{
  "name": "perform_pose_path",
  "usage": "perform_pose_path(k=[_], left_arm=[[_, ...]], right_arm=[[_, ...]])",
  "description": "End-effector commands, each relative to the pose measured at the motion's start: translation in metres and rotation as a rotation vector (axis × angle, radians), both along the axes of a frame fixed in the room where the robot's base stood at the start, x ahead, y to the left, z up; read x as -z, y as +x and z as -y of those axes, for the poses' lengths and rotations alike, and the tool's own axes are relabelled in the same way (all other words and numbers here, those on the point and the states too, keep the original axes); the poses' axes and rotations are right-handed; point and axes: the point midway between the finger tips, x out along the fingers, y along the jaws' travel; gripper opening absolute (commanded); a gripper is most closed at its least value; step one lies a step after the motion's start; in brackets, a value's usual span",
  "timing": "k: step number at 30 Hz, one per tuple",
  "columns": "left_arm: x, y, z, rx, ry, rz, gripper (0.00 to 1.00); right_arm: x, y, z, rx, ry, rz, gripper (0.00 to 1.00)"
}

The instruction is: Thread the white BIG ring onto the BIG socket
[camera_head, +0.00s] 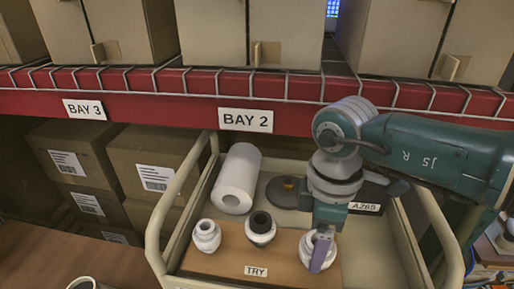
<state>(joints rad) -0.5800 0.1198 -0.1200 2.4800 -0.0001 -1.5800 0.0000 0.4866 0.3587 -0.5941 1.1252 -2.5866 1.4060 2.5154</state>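A brown board (215,258) with a TRY label lies in the cart. Three white fittings stand on it in a row: a left one (206,236), a middle one (261,228) with a black top, and a right one (306,250). No BIG mark is readable, so I cannot tell which parts are the BIG ring and BIG socket. My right gripper (320,252) points down over the right fitting and covers part of it. A purple-grey finger shows in front of the white part. Whether the gripper is shut on a ring is unclear. My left gripper is not in view.
The beige cart rim (411,240) surrounds the board. A white roll (237,178) and a dark round disc (284,190) lie behind the fittings. A box labelled A265 (366,207) is at the back right. A red shelf beam (180,103) crosses behind.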

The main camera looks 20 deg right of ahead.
Motion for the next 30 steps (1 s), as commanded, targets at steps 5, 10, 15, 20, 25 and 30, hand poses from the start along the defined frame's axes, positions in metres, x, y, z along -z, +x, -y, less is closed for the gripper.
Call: perform_pose_path(k=[5,10,15,20,25,30], left_arm=[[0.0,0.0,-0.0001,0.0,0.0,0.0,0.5],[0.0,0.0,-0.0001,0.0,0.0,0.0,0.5],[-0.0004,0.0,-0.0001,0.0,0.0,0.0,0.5],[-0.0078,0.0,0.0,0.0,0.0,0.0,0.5],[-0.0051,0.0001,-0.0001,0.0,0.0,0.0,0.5],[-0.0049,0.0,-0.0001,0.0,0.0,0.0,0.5]], right_arm=[[0.0,-0.0002,-0.0003,0.001,0.001,-0.001,0.38],[0.0,-0.0002,-0.0003,0.001,0.001,-0.001,0.19],[-0.0002,-0.0002,-0.0004,0.005,0.001,-0.001,0.07],[-0.002,-0.0005,0.0002,0.134,0.0,-0.004,0.07],[0.0004,0.0001,0.0006,0.135,-0.001,-0.001,0.92],[0.0004,0.0002,0.0005,0.134,0.0,0.0,1.0]])
